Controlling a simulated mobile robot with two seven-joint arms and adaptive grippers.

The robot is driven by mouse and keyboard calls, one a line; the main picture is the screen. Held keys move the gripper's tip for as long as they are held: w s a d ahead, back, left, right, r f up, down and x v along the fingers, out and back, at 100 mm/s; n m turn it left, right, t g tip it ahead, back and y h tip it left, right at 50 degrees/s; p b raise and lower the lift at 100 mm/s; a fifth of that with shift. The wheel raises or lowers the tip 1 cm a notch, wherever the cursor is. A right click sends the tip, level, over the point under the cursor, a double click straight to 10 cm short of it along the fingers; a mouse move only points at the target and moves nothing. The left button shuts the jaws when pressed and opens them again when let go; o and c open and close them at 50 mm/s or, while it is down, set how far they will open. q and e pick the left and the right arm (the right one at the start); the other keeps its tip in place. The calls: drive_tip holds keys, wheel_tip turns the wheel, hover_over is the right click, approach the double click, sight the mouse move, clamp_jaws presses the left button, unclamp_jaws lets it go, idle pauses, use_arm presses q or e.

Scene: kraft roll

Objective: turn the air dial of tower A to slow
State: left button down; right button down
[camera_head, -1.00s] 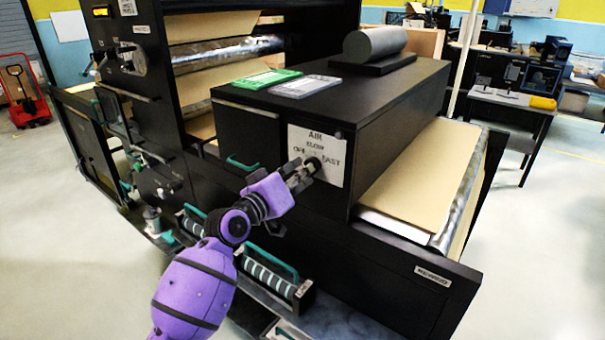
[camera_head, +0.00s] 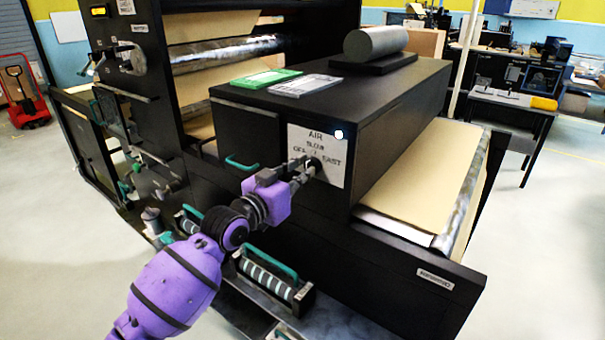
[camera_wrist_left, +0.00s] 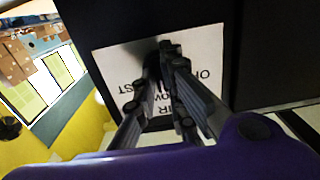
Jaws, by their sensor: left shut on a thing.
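The air dial (camera_head: 314,165) is a small dark knob on a white plate (camera_head: 333,174) lettered AIR, SLOW, OFF and FAST, on the front of the black cabinet (camera_head: 400,110). My left gripper (camera_head: 307,169) is shut on the dial and hides much of it, so its pointer cannot be read clearly. In the left wrist view, the fingers (camera_wrist_left: 160,70) meet at the dark dial in front of the tilted plate (camera_wrist_left: 118,62). A small round lamp (camera_head: 338,134) at the plate's upper right shows bright white. My right gripper is not in view.
A teal handle (camera_head: 243,163) sits left of the plate. A teal-handled roller (camera_head: 268,278) lies below my arm. Green (camera_head: 266,78) and grey (camera_head: 305,85) cards and a grey cylinder (camera_head: 375,42) rest on the cabinet top. Brown paper (camera_head: 425,175) runs along the right.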

use_arm(q)
drive_tip(key=c, duration=1.8)
unclamp_jaws()
drive_tip(key=v, duration=1.2)
